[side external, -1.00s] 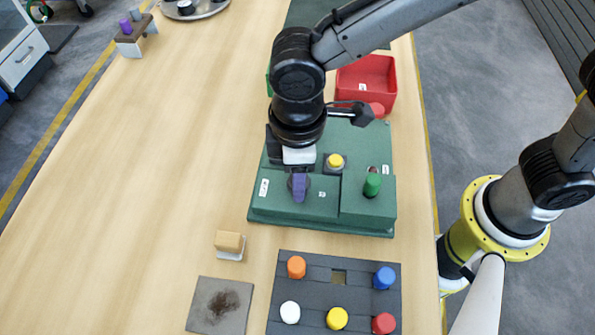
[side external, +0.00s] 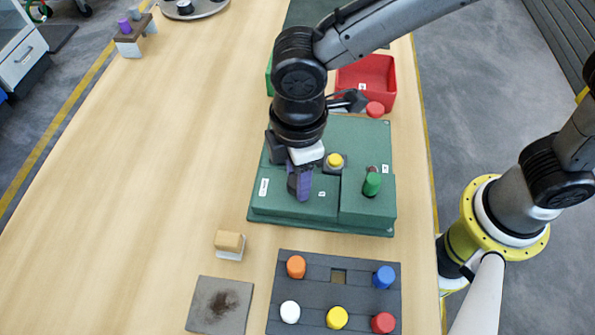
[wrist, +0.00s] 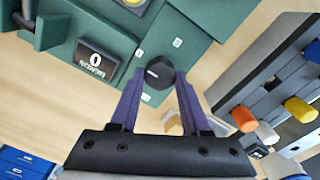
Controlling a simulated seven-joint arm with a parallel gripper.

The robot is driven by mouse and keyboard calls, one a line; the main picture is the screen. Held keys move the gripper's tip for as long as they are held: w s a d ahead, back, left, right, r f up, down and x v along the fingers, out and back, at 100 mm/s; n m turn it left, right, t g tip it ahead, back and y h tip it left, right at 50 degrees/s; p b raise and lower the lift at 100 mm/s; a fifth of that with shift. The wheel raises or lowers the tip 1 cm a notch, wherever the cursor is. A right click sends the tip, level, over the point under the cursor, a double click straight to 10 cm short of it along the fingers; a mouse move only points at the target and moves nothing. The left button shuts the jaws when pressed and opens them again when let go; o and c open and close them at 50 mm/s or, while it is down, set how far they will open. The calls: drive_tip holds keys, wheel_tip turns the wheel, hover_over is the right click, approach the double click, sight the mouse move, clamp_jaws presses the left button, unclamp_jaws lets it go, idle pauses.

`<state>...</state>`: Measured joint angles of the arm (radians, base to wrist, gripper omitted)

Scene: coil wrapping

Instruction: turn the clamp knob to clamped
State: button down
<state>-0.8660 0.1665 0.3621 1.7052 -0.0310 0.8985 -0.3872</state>
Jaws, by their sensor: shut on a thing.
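The black clamp knob (wrist: 155,72) stands on the green machine (side external: 268,208), with small white labels around it in the wrist view. The label marks are too small to read, so I cannot tell which one the knob points at. My gripper (wrist: 162,75) has its two purple fingers on either side of the knob and is shut on it. In the side view my gripper (side external: 300,190) is low over the machine's front left block, and its fingers hide the knob.
A yellow button (side external: 335,160) and a green knob (side external: 372,183) sit right of my gripper. A small display (wrist: 97,60) reads 0. A dark rack (side external: 315,305) with coloured pegs lies in front, beside a tan block (side external: 229,241).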

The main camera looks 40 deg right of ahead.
drive_tip(key=shift+c, duration=1.9)
unclamp_jaws()
drive_tip(key=shift+r, duration=0.15)
wheel_tip(320, 180, up, 14)
drive_tip(key=shift+s, duration=0.15)
drive_tip(key=shift+f, duration=0.2)
